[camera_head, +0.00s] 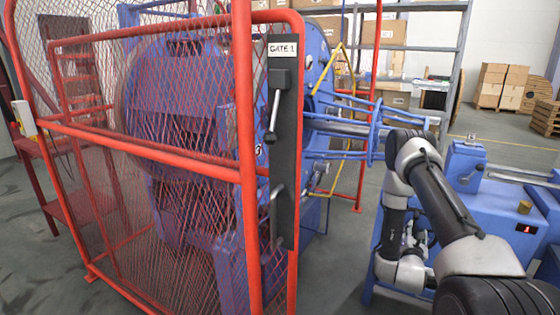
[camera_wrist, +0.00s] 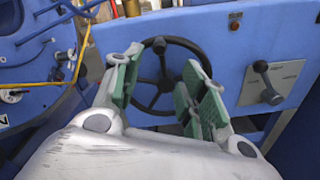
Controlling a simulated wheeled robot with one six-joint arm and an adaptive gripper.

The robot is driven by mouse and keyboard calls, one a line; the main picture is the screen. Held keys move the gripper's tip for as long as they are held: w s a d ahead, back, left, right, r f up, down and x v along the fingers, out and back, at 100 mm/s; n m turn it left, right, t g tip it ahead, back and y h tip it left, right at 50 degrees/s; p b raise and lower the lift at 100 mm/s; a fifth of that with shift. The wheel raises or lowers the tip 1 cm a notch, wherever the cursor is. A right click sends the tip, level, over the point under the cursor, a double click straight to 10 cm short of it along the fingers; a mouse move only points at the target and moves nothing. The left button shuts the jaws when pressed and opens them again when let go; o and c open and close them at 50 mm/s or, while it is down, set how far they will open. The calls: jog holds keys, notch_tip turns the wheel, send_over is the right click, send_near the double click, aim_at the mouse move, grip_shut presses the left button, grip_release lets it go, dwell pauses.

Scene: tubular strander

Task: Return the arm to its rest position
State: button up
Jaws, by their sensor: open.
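My gripper (camera_wrist: 163,85) shows in the wrist view with its two green-padded fingers spread apart and nothing between them. Beyond the fingers is a black handwheel (camera_wrist: 165,62) on a blue machine panel (camera_wrist: 225,50); I cannot tell the exact gap to it. In the head view my grey and black arm (camera_head: 440,195) reaches from the lower right up to a bent joint, then down in front of the blue machine (camera_head: 490,210). The gripper's fingers cannot be made out in the head view.
A red mesh fence with a gate labelled GATE 1 (camera_head: 282,50) stands at left and centre. Behind it is the blue strander (camera_head: 180,110). A black lever (camera_wrist: 262,68) sits on a plate right of the handwheel. Shelving and boxes (camera_head: 500,85) stand at the back.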

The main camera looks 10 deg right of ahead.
jog(key=s+a+f+m+g+y, duration=0.2)
jog(key=s+f+m+g, duration=0.15)
jog(key=f, duration=0.35)
jog(key=s+a+f+m+g+y, duration=0.1)
jog(key=s+f+m+g+y, duration=0.15)
jog(key=f+m, duration=0.35)
jog(key=s+a+m+g+y, duration=0.3)
jog(key=a+m+g, duration=0.1)
jog(key=a+m, duration=0.1)
jog(key=s+a+r+m, duration=0.3)
jog(key=s+r, duration=0.5)
jog(key=r, duration=0.8)
jog(key=s+a+r+m+y, duration=0.1)
jog(key=s+a+r+m, duration=0.2)
jog(key=r, duration=1.4)
jog(key=s+a+r+m+y, duration=0.1)
jog(key=s+a+r+m, duration=0.2)
jog(key=s+a+r, duration=0.4)
jog(key=s+r, duration=0.6)
jog(key=r, duration=0.4)
jog(key=shift+s+m, duration=0.35)
